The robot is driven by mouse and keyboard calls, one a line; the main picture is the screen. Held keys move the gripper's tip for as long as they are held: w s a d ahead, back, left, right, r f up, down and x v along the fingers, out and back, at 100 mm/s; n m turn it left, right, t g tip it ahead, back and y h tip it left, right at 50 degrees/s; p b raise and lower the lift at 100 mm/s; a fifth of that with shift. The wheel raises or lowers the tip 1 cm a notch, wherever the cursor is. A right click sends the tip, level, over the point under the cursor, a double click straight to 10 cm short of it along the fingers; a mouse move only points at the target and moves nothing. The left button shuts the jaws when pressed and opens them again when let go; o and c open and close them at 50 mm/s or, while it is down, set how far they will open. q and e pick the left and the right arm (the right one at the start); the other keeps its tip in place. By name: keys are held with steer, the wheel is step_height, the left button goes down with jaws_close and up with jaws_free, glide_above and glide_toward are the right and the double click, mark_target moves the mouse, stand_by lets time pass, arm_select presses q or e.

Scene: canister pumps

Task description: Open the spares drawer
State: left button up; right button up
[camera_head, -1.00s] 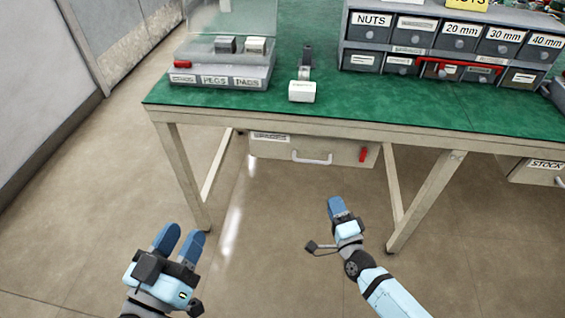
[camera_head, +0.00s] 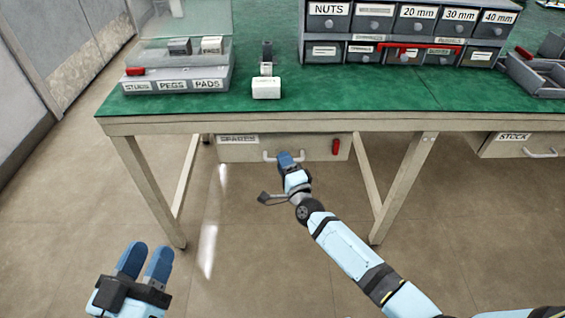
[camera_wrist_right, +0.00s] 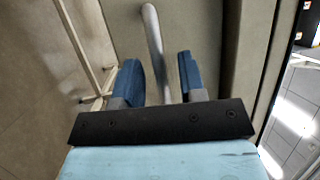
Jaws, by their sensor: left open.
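The spares drawer (camera_head: 235,150) hangs under the green-topped bench, with a SPARES label at its upper left and its front near the bench edge, apparently closed. Its pale bar handle (camera_head: 269,156) is partly hidden behind my right gripper (camera_head: 286,157). In the right wrist view the handle (camera_wrist_right: 151,22) runs between the two blue fingers of the right gripper (camera_wrist_right: 157,64). Gaps show on both sides of the bar, so the gripper is open around it. My left gripper (camera_head: 151,248) is open and empty, low at the left, well away from the drawer.
A red piece (camera_head: 336,147) is on the drawer front, right of the handle. A second drawer labelled STOCK (camera_head: 490,147) is at the right. Floor before the bench is clear.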

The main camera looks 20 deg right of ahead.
steer(key=shift+w+a+r, duration=0.1)
steer(key=shift+w, duration=0.6)
jaws_close()
